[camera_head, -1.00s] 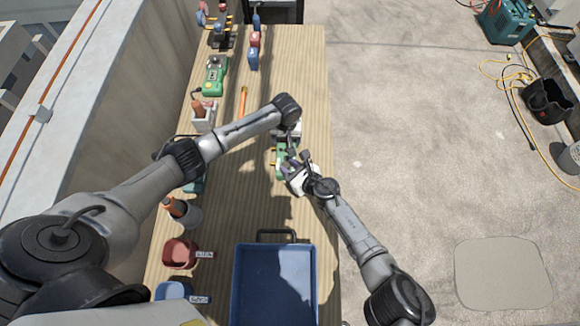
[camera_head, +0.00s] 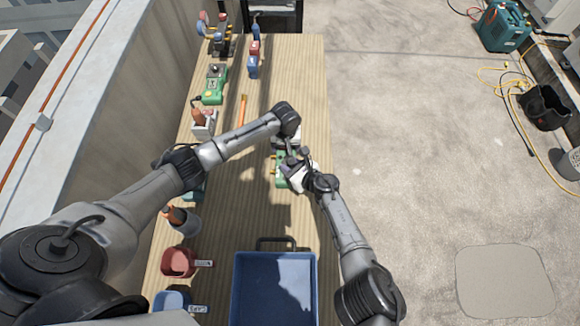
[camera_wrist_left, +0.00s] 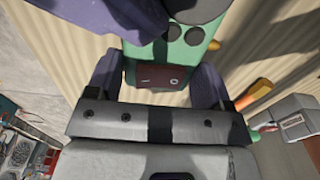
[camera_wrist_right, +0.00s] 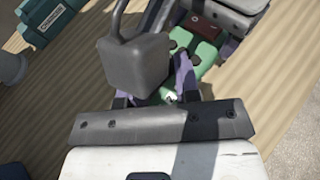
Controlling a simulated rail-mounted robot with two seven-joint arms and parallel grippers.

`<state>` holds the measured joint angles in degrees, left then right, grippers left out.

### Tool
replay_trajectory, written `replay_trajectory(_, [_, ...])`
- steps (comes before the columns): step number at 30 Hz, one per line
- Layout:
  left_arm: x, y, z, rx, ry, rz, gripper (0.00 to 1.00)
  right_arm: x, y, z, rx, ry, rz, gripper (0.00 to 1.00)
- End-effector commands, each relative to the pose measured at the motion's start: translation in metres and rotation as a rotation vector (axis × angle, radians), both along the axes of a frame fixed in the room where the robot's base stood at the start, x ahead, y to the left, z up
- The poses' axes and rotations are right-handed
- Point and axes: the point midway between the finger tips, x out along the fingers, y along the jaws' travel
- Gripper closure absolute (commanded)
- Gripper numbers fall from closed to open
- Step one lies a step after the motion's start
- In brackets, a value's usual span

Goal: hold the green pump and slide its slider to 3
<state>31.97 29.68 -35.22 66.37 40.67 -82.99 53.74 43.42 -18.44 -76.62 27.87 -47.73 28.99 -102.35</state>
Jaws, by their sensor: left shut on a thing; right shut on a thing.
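The green pump (camera_head: 281,182) is above the middle of the wooden bench, partly hidden by both grippers. In the left wrist view, the pump (camera_wrist_left: 180,47) shows dark round parts and a dark red rocker switch (camera_wrist_left: 155,77). My left gripper (camera_wrist_left: 157,70) is shut on this end, one finger on each side. My right gripper (camera_head: 294,168) is at the pump's nearer part. In the right wrist view, its purple fingers (camera_wrist_right: 160,92) are shut beside a dark grey block (camera_wrist_right: 140,65), over the green body. The gripped part and the slider's scale cannot be made out.
A blue tray (camera_head: 236,290) with a dark handle stands at the near end. Red (camera_head: 178,263) and blue (camera_head: 172,301) bins, a cup (camera_head: 185,222) and another green device (camera_head: 213,86) line the left side. An orange-handled tool (camera_head: 242,112) lies beyond my left forearm.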

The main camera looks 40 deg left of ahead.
Motion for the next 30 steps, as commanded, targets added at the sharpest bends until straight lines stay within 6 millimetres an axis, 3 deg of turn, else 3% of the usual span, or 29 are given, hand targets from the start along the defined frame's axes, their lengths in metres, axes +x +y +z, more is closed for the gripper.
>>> replay_trajectory(6, [-0.003,-0.001,-0.004,0.001,0.01,-0.003,0.76,0.003,-0.001,0.001,-0.001,-0.002,-0.008,1.0])
replay_trajectory(7, [-0.003,-0.001,-0.004,0.001,0.01,-0.003,0.76,0.003,-0.001,0.001,-0.001,-0.002,-0.008,0.69])
replay_trajectory(15, [-0.003,-0.001,-0.004,0.0,0.009,-0.002,0.76,0.001,0.0,0.0,-0.001,-0.002,-0.005,0.44])
replay_trajectory(30, [-0.003,-0.001,-0.003,0.0,0.008,-0.001,0.76,0.003,-0.011,0.003,-0.003,-0.005,-0.003,0.44])
